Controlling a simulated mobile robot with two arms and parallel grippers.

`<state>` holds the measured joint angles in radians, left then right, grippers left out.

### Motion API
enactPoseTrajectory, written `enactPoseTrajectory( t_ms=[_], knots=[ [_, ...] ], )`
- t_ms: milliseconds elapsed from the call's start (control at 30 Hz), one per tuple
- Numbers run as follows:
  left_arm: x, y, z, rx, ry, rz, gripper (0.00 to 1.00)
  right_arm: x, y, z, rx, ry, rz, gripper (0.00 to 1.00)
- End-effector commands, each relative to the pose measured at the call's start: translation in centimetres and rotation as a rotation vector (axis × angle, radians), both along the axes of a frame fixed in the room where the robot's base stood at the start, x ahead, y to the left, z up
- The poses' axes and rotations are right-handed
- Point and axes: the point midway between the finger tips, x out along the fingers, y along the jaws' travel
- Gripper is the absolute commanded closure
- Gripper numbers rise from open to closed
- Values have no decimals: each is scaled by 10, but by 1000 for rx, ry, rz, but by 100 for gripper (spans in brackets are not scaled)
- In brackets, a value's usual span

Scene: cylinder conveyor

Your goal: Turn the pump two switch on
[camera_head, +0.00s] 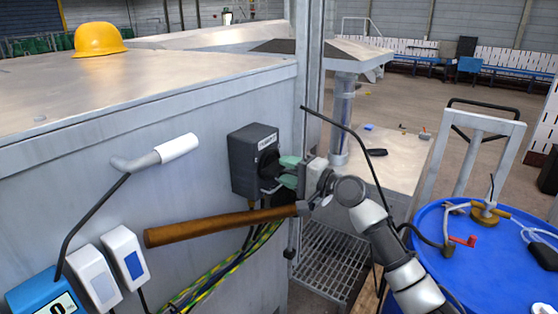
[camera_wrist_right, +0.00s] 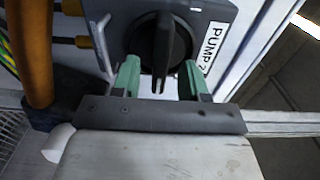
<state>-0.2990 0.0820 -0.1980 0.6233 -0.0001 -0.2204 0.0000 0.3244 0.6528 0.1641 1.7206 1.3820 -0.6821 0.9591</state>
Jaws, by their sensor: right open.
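The pump two switch is a dark grey box (camera_head: 252,160) with a black rotary knob, mounted on the side of the metal cabinet. In the right wrist view its label reads "PUMP 2", and the black knob (camera_wrist_right: 163,45) points along the line toward the gripper. My right gripper (camera_head: 282,172) is at the front of the box. Its green fingers (camera_wrist_right: 160,80) are open, one on each side of the knob's handle, with gaps visible between. My left gripper is not in view.
Cables run down from the box. A yellow hard hat (camera_head: 98,38) lies on the cabinet top (camera_head: 180,78). A blue drum (camera_head: 490,260) stands at the right, and a metal grating (camera_head: 330,258) lies below my right arm.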

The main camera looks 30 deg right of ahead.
Motion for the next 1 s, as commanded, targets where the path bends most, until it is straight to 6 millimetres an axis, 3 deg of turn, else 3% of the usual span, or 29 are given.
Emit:
enactPoseTrajectory(
  t_ms=[200, 533, 567, 833, 1000],
  knots=[
    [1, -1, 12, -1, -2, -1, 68, 23, 10, 1, 2, 0, 1, 56],
    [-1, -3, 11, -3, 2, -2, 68, 27, 11, -1, -1, 1, 0, 56],
    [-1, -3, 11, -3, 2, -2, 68, 27, 11, -1, 0, 1, 0, 58],
    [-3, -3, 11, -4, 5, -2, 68, 26, 11, -1, 0, 1, 0, 99],
    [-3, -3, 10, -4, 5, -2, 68, 26, 11, -1, -4, -1, 0, 100]
  ],
)
